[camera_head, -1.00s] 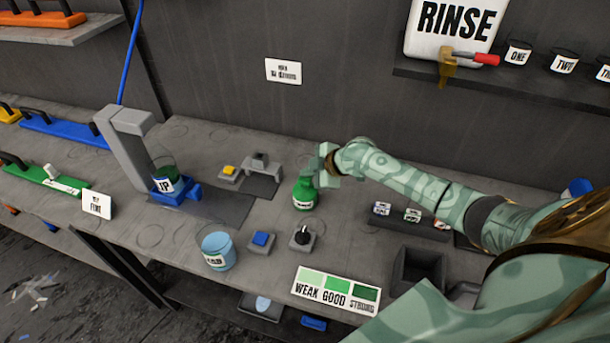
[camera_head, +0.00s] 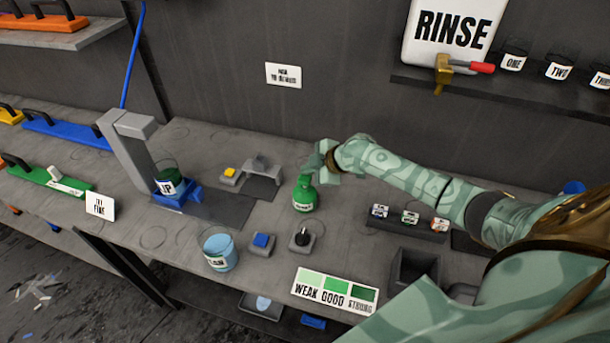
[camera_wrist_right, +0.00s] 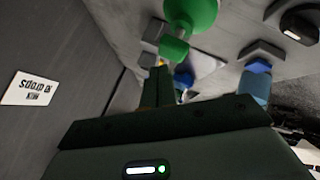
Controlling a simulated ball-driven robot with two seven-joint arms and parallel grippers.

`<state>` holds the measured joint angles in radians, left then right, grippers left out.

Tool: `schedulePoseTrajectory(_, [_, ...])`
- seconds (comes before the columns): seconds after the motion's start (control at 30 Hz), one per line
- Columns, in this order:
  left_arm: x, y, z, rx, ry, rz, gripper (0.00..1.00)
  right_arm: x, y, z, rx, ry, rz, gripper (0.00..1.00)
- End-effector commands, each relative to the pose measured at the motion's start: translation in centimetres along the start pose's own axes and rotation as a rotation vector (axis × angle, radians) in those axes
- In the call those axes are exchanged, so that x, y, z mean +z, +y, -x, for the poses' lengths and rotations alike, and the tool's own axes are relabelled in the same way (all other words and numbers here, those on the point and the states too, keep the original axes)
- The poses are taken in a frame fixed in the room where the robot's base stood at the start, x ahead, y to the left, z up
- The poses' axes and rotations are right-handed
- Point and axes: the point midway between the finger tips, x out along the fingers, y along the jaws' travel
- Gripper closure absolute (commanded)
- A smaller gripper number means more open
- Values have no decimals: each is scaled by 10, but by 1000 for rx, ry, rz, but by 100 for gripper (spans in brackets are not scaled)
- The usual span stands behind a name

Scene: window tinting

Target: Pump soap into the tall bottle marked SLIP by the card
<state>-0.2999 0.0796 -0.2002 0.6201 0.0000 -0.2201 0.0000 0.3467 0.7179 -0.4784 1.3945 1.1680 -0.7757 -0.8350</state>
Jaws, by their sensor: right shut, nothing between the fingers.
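A dark green container (camera_head: 168,182) with a white label, of which I read only "IP", stands in a blue holder (camera_head: 184,198) below a grey upright at the left. A bright green bottle (camera_head: 304,197) with a narrow neck stands mid-table. It also shows in the right wrist view (camera_wrist_right: 192,12), with its smaller green top (camera_wrist_right: 173,49) near my fingers. My right gripper (camera_head: 314,166) is shut and empty at the bottle's top; I cannot tell whether it touches. A card (camera_head: 335,290) reading WEAK, GOOD, STRONG lies at the front edge. My left gripper is out of view.
A light blue cup (camera_head: 220,252), a blue button block (camera_head: 262,244) and a black-knobbed block (camera_head: 302,239) stand in front. A yellow-button block (camera_head: 230,176) and a grey bracket (camera_head: 262,168) stand behind. Small labelled pots (camera_head: 410,218) sit right.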

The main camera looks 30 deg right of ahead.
Motion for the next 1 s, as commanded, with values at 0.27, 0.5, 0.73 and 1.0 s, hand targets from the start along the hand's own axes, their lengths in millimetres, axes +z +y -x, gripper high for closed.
schedulePoseTrajectory(0.27, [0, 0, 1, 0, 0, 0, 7, -1, 1, 0, 1, 1, 0, 100])
schedulePoseTrajectory(0.5, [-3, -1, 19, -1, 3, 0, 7, -12, 11, 15, 1, 2, 1, 100])
schedulePoseTrajectory(0.73, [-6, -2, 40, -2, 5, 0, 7, -23, 23, 31, 1, 2, 0, 100])
schedulePoseTrajectory(1.0, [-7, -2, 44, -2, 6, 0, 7, -26, 25, 34, 0, 1, -1, 100])
